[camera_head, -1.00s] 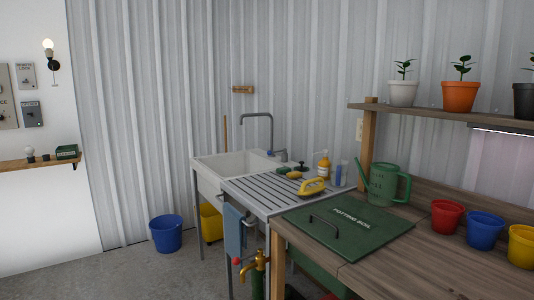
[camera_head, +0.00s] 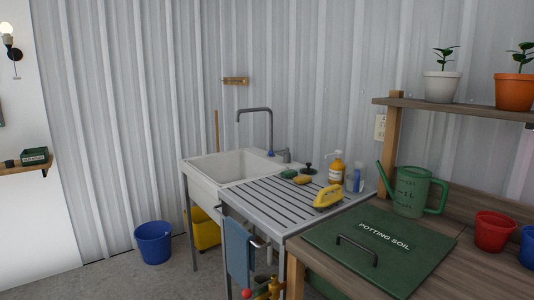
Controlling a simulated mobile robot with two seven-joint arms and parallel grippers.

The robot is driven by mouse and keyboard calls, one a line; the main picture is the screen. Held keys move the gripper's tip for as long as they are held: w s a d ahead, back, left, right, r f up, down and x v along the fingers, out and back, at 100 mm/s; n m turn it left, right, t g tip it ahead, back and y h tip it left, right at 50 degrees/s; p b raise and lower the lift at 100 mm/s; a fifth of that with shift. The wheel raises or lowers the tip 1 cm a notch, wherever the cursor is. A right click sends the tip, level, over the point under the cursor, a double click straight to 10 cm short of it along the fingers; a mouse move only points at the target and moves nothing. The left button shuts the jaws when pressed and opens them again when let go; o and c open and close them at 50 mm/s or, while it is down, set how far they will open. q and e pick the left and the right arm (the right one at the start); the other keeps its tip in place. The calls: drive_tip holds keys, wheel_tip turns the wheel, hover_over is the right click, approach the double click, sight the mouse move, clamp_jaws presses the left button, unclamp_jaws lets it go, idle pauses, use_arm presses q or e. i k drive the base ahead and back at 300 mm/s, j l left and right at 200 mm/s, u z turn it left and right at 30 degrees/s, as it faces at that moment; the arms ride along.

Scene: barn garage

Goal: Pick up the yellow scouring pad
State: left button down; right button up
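On the slatted drainboard (camera_head: 262,207) of the sink, a small yellow pad-like piece (camera_head: 303,178) lies near the back edge, beside a green pad (camera_head: 288,174). A larger yellow item with a loop handle (camera_head: 328,196), like a scrubbing brush, stands nearer the right edge. The small yellow piece looks most like the scouring pad, but it is too small to be sure. Neither of my grippers is in view.
A dark round-based item (camera_head: 308,169), an amber soap bottle (camera_head: 337,168) and a clear cup (camera_head: 355,179) stand behind. The white basin (camera_head: 230,166) and tap (camera_head: 269,125) are left. The potting bench (camera_head: 440,270) with a green watering can (camera_head: 411,190) is right.

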sight(301, 179)
drive_tip(key=i+j, duration=0.45)
drive_tip(key=i+j+z, duration=0.15)
drive_tip(key=i+j, duration=0.35)
drive_tip(key=j+u, duration=0.1)
drive_tip(key=u, duration=0.85)
drive_tip(key=i+j+u, duration=0.1)
drive_tip(key=i+u, duration=0.25)
drive_tip(key=i+j+u, duration=0.1)
drive_tip(key=u, duration=0.25)
drive_tip(key=i, duration=1.3)
drive_tip(key=i+z, duration=0.15)
drive_tip(key=i, duration=0.35)
drive_tip(key=i+j+z, duration=0.15)
drive_tip(key=i, duration=0.35)
drive_tip(key=z, duration=1.25)
